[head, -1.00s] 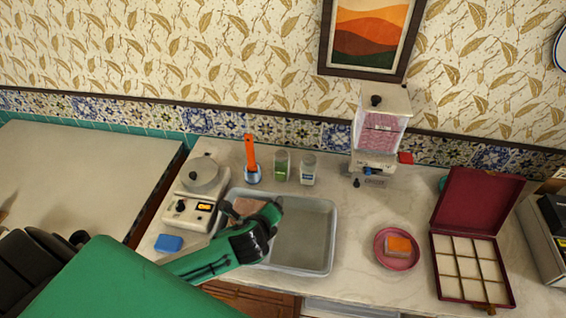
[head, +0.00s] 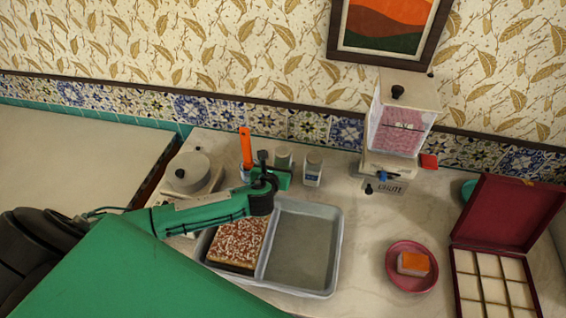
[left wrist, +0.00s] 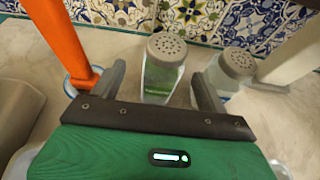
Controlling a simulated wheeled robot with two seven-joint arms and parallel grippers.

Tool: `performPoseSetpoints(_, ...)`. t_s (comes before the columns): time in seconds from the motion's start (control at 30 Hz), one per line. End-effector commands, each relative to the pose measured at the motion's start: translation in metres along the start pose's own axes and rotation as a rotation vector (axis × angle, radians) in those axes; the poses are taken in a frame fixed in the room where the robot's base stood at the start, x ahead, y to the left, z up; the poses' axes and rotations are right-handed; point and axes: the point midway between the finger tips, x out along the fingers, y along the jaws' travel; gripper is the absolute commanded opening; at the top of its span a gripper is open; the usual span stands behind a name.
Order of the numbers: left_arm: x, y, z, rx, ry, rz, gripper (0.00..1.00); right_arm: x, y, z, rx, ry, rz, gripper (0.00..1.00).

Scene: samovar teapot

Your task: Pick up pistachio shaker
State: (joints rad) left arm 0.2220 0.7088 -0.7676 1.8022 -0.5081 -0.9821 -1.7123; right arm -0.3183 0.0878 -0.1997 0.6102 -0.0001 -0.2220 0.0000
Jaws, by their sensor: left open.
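The pistachio shaker (left wrist: 161,84) is a clear jar with green contents and a grey perforated lid. It stands upright on the counter near the tiled wall; in the head view (head: 284,158) my gripper partly covers it. My left gripper (head: 271,170) is open in front of it. In the left wrist view its two fingers (left wrist: 158,76) point at the shaker, one on each side, with the jar between or just beyond the tips. I cannot tell if they touch it. My right gripper is not in view.
A second shaker (head: 313,168) with pale contents stands close to the right. An orange-handled tool in a blue-rimmed holder (head: 245,147) stands close to the left. A divided tray (head: 333,245) with a sprinkled slab (head: 238,243) lies in front. A dispenser (head: 402,130) stands farther right.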

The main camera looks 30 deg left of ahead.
Motion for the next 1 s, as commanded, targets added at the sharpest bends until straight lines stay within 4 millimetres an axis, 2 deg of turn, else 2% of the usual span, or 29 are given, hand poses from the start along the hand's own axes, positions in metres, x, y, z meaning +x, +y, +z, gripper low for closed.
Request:
performPoseSetpoints(0.1,0.015,0.000,0.001,0.000,0.000,0.001,0.76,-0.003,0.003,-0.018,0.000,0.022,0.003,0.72)
performPoseSetpoints(0.27,0.025,-0.001,0.000,-0.001,0.000,-0.001,0.76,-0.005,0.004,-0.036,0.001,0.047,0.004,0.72)
performPoseSetpoints(0.43,0.033,-0.001,0.001,-0.001,0.000,0.002,0.76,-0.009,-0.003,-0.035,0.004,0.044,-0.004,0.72)
performPoseSetpoints(0.6,0.052,-0.005,0.002,-0.002,0.000,0.001,0.76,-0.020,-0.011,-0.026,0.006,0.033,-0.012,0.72)
performPoseSetpoints(0.8,0.072,-0.005,0.000,-0.001,0.000,0.001,0.76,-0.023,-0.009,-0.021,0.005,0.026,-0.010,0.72)
performPoseSetpoints(1.0,0.077,-0.005,-0.001,-0.002,0.001,0.000,0.76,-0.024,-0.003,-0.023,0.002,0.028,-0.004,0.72)
